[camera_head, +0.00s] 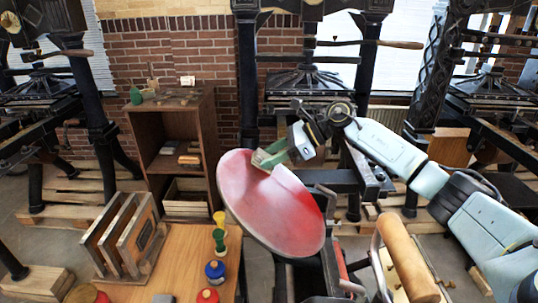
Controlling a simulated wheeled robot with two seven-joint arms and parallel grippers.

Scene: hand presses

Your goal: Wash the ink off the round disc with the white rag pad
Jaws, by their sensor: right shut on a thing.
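The round disc (270,213) is tilted on the press in the middle of the view. The pad's underside is hidden. My left gripper is not in view.
A wooden table (190,262) at lower left holds a rack of framed panels (127,238) and several coloured knobbed items (215,271). A wooden-handled roller (408,262) stands at lower right. A brown cabinet (172,140) stands behind. Dark presses line the back.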

